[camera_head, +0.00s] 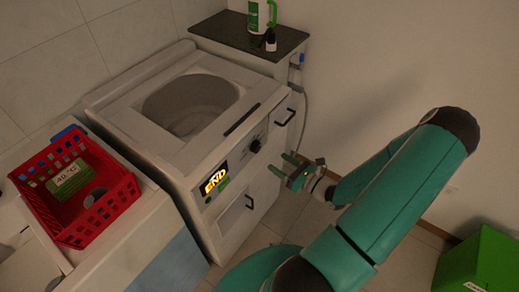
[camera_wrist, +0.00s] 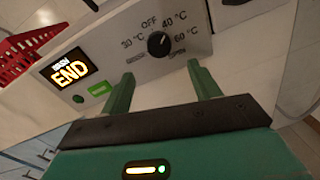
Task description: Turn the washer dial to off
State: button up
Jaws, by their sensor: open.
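The washer (camera_head: 176,120) stands against the wall with its round drum opening on top. Its dial (camera_head: 255,146) is a black knob on the front panel, right of a lit screen (camera_head: 214,180) reading END. In the wrist view the dial (camera_wrist: 159,44) has 30°C at left, OFF above, 40°C at upper right and 60°C at right. A small pale mark on the knob seems to point up and right, but is hard to read. My gripper (camera_head: 279,163) is open and empty in front of the panel. In the wrist view its fingers (camera_wrist: 160,72) are below the dial, apart from it.
A red basket (camera_head: 75,190) with a labelled item stands on the counter left of the washer. A dark-topped cabinet (camera_head: 248,36) at the back holds a green-and-white bottle (camera_head: 260,17) and a small dark bottle (camera_head: 271,41). A green box (camera_head: 478,262) is at lower right.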

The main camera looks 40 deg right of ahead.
aim_at(258, 150)
jog(key=x, duration=0.9)
jog(key=shift+a, duration=0.15)
jog(key=c, duration=1)
